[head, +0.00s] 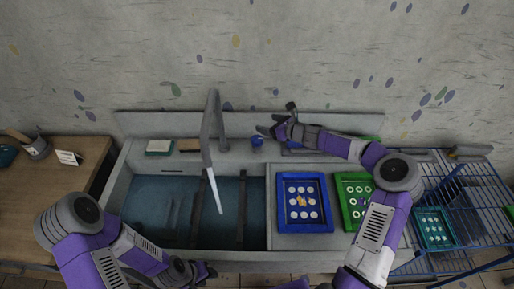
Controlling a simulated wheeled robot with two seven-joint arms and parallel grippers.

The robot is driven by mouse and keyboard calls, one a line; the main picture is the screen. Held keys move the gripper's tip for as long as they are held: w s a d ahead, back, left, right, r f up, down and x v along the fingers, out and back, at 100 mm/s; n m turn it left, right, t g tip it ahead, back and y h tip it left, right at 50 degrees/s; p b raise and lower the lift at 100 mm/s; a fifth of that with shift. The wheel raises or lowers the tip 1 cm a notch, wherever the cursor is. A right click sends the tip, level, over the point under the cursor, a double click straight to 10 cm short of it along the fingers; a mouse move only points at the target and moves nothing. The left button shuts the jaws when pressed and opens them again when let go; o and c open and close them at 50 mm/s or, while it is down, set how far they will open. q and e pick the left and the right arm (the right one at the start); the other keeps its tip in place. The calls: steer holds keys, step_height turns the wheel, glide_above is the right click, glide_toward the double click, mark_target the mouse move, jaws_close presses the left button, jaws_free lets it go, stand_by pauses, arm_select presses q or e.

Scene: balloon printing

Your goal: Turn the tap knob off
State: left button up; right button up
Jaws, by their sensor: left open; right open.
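A grey tap (212,120) rises behind the sink (150,205), its spout leaning forward over the basin. A pale, narrow strip (214,190), which looks like running water, hangs below the spout. A small blue piece (257,142) stands on the back ledge to the right of the tap and looks like the tap knob. My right gripper (276,122) is open over the back ledge, just right of and above the blue piece in the picture. I cannot tell whether they touch. My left gripper (207,271) is open and low at the sink's front edge, partly hidden by its arm.
A blue frame (281,202) and a green frame (348,212) with round pieces lie right of the basin. A blue wire rack (465,205) holds a teal tray (434,228). A wooden table (60,190) is at left. A sponge (159,147) lies on the ledge.

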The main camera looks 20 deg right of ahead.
steer(key=b, duration=0.9)
glide_toward(259, 140)
steer(key=x, duration=0.4)
steer(key=shift+x, duration=3.6)
steer(key=shift+c, duration=0.5)
